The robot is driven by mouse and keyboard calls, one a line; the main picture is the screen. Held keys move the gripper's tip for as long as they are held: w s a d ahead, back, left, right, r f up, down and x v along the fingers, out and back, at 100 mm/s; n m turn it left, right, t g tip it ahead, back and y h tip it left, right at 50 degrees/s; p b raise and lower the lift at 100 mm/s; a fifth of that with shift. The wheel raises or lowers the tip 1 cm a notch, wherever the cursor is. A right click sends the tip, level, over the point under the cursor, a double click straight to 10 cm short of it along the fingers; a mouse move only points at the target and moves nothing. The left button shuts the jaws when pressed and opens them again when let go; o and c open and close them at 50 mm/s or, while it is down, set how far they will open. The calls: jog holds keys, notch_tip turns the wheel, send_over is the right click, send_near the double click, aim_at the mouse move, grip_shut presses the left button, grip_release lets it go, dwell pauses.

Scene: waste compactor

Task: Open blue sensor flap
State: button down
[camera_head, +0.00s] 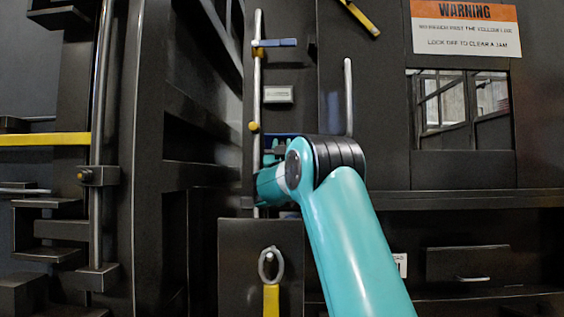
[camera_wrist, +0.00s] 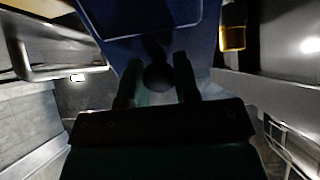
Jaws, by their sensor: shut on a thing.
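The blue sensor flap (camera_wrist: 208,42) fills the top middle of the wrist view as a broad blue panel. A dark round knob (camera_wrist: 158,77) shows in front of it, between my fingers. My gripper (camera_wrist: 156,70) is shut on this knob, with one finger on each side. In the head view my gripper (camera_head: 270,152) is at the dark panel, beside the upright metal rod. Only a thin blue strip of the flap (camera_head: 283,135) shows there above my wrist, and my arm hides the rest. How far the flap is swung cannot be told.
A second blue bar (camera_head: 275,43) is higher on the rod, with a yellow knob (camera_head: 254,126) below it. A vertical handle (camera_head: 348,97) stands to the right. A ring with a yellow tag (camera_head: 270,290) hangs below. A warning sign (camera_head: 466,27) is above the window.

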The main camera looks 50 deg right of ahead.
jog(key=shift+s+a+f+b, duration=0.2)
jog(key=shift+f+b, duration=0.55)
jog(key=shift+b, duration=0.4)
jog(key=c, duration=0.9)
grip_release()
jog(key=shift+o, duration=0.2)
jog(key=shift+r, duration=0.1)
notch_tip(320, 180, up, 20)
jog(key=p, duration=0.6)
